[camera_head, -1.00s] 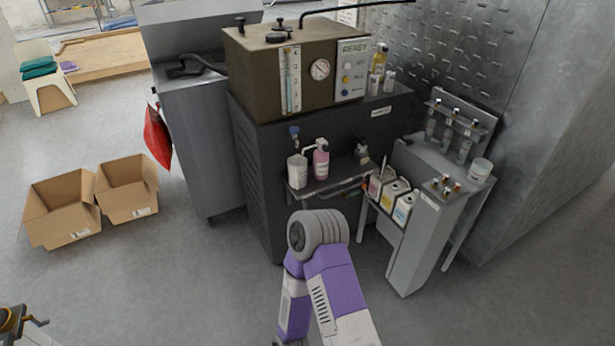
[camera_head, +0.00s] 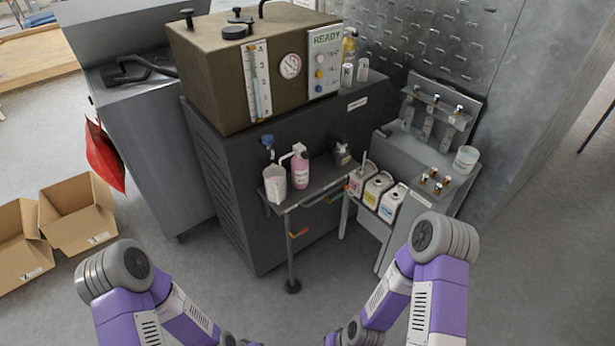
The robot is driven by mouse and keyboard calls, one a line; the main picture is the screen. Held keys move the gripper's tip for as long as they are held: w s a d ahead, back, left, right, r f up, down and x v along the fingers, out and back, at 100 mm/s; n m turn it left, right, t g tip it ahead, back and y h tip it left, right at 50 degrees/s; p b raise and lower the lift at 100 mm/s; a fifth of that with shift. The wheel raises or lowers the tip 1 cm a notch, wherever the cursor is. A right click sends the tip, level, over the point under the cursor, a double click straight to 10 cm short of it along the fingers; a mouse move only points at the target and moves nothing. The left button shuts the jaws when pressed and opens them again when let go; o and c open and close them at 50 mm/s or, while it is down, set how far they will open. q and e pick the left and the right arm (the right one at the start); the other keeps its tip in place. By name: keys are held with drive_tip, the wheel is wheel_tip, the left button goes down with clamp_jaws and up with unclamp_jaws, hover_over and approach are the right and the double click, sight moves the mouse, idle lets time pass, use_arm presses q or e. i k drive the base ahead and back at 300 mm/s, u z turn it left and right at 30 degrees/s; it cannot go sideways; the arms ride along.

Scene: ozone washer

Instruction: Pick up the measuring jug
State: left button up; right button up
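The measuring jug (camera_head: 275,184) looks like a whitish, translucent cup. It stands upright on the left end of a small dark shelf (camera_head: 318,184) in front of the dark machine cabinet. A pink pump bottle (camera_head: 300,167) stands close to its right. Both my arms show at the bottom of the view, bent inward, well below and in front of the jug. Neither gripper shows; the arms run out of the bottom edge. Nothing of mine touches the jug.
A brown machine (camera_head: 270,70) with a gauge sits on the cabinet. Several white canisters (camera_head: 378,188) stand to the shelf's right, by a side bench with small bottles. Cardboard boxes (camera_head: 77,213) lie at the left. The floor before the shelf is clear.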

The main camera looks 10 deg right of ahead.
sight(275, 178)
drive_tip(key=u, duration=0.1)
drive_tip(key=i, duration=0.85)
drive_tip(key=u, duration=0.3)
